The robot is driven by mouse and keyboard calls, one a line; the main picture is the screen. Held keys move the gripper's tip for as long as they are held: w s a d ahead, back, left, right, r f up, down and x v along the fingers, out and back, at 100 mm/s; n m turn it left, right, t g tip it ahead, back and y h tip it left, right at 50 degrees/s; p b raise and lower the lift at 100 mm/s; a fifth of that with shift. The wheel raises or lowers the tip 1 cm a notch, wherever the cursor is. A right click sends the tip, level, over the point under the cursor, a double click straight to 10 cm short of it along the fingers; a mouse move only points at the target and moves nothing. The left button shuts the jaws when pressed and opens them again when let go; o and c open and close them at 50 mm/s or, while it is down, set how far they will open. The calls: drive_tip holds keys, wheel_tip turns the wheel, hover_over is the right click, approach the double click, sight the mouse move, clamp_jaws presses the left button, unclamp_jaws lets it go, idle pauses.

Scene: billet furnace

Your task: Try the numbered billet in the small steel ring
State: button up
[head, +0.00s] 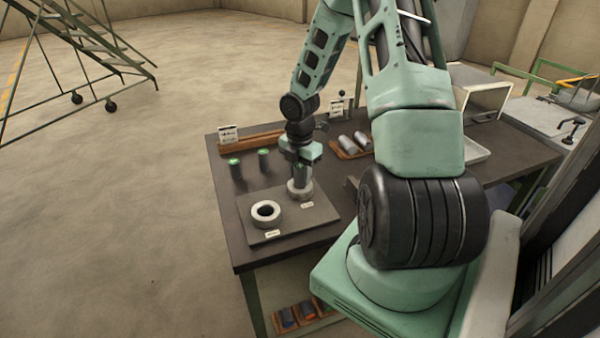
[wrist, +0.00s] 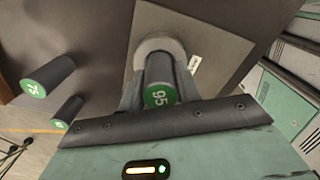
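A dark billet with a green end marked 95 (wrist: 158,68) stands upright between the fingers of my gripper (wrist: 160,92). The fingers lie against both its sides. In the head view the same billet (head: 301,174) shows below my gripper (head: 300,157). Its lower end meets a pale steel ring (head: 300,190), which also shows in the wrist view (wrist: 147,47). I cannot tell whether the billet is inside the ring or just on its top. A second steel ring (head: 266,213), with an empty hole, sits left on the same grey plate (head: 288,228).
Two more green-topped billets stand at the table's left; one (wrist: 50,76) is marked 75, the other's (wrist: 68,110) number is unclear. A wooden tray (head: 349,154) with grey billets lies behind, right of my gripper. Small sign cards (head: 228,134) stand at the back.

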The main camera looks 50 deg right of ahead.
drive_tip(key=o, duration=0.4)
wheel_tip(320, 180, up, 17)
drive_tip(key=shift+r+p, duration=0.2)
drive_tip(key=shift+p, duration=0.65)
